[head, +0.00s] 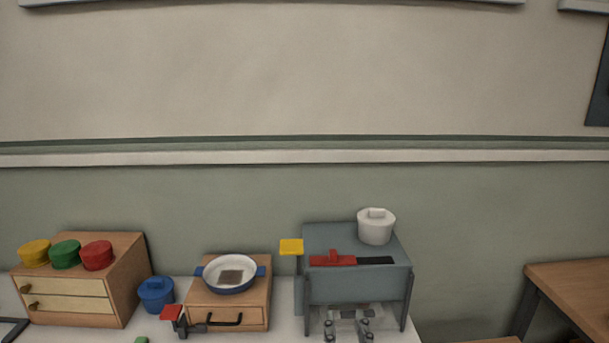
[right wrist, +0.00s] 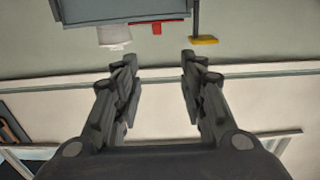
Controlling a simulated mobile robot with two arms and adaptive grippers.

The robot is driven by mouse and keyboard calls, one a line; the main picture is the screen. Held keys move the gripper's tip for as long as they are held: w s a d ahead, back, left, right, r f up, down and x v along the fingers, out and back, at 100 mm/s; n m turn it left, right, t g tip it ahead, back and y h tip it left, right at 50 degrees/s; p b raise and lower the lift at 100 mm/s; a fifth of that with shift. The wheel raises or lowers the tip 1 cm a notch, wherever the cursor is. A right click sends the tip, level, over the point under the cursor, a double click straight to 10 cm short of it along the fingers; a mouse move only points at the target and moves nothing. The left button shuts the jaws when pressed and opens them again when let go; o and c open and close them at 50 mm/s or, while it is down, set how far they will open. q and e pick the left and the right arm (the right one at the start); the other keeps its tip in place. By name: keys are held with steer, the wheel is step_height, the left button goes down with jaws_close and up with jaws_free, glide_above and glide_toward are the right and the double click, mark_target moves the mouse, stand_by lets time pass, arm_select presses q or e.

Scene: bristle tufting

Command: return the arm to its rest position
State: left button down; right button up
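My right gripper (head: 348,326) shows at the bottom edge of the head view, in front of the lower part of the grey stand (head: 330,288). In the right wrist view its two fingers (right wrist: 160,62) are spread wide apart with nothing between them. That view looks past the fingers at the wall, upside down, with the underside of the grey stand (right wrist: 115,10) at the top. The gripper is pointed at no object closely, and most of my right arm is hidden below the frame.
The stand carries a white pot (head: 376,228) and a red-and-black tool (head: 335,259); a yellow plate (head: 291,247) sticks out at its left. A wooden box (head: 225,312) bears a pan (head: 230,274). A blue pot (head: 155,294) and a drawer cabinet (head: 134,287) stand left. A wooden table (head: 575,285) is right.

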steer(key=s+d+f+m+g+h, duration=0.1)
steer(key=s+d+f+g+h, duration=0.1)
steer(key=s+d+f+g, duration=0.75)
steer(key=s+d+f+n+g+y, duration=0.15)
steer(key=s+f, duration=0.35)
steer(key=s, duration=0.5)
steer(key=s+d+f+n+g, duration=0.1)
steer(key=s+d+f+g, duration=0.3)
steer(key=s, duration=0.6)
step_height(320, 180, down, 28)
steer(key=s+a, duration=0.3)
arm_select(q)
steer(key=shift+w, duration=0.35)
arm_select(e)
steer(key=s+d+f+g, duration=0.2)
steer(key=s+d+f, duration=0.1)
steer(key=s+f, duration=1.2)
steer(key=shift+s+d+f, duration=0.2)
steer(key=shift+s+f, duration=0.1)
steer(key=shift+s, duration=0.3)
